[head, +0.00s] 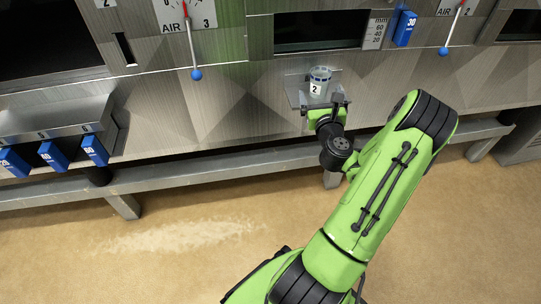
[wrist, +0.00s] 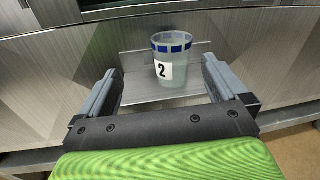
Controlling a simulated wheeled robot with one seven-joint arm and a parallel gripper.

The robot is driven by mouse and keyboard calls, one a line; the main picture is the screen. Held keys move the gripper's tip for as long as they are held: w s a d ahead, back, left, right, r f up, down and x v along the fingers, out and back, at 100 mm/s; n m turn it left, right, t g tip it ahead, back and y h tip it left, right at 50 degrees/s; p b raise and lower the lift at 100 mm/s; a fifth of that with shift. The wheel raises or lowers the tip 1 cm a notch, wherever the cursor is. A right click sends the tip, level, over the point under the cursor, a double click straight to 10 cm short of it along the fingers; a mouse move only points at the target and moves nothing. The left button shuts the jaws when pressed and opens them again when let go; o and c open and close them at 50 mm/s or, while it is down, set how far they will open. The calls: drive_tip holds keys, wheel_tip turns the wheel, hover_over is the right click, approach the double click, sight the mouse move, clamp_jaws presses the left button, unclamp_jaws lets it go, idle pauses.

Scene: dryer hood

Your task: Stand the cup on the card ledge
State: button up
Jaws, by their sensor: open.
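The cup (wrist: 171,60) is pale and translucent, with a blue band under its rim and a white label reading 2. It stands upright on the card ledge (wrist: 141,86), a small grey metal shelf on the machine front. In the head view the cup (head: 319,82) also stands on the ledge (head: 294,90). My gripper (wrist: 162,78) is open, with one finger on each side of the cup and a gap on both sides. Neither finger appears to touch it. In the head view my gripper (head: 325,103) is at the ledge's front, partly hiding it.
A dark slot (head: 322,32) opens above the ledge. Air levers with blue knobs (head: 196,75) hang on either side. A metal rail (head: 230,162) runs below along the machine. A shelf with blue tags (head: 50,153) is at left. The floor in front is clear.

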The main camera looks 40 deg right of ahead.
drive_tip(key=w+a+r+n+t+y, duration=0.35)
drive_tip(key=w+a+n+y, duration=0.5)
drive_tip(key=a+n, duration=0.45)
drive_tip(key=a+n+g+y, duration=0.5)
drive_tip(key=a+n+y, duration=0.2)
drive_tip(key=a+n, duration=0.95)
drive_tip(key=s+a+n+g+h, duration=0.1)
drive_tip(key=s+a+n+g, duration=0.3)
drive_tip(key=s+a+n, duration=0.5)
drive_tip(key=s+r+n+g+h, duration=0.3)
drive_tip(key=s+n, duration=0.1)
drive_tip(key=s, duration=1.1)
drive_tip(key=shift+d, duration=0.1)
wheel_tip(320, 180, up, 17)
drive_tip(key=p, duration=1.7)
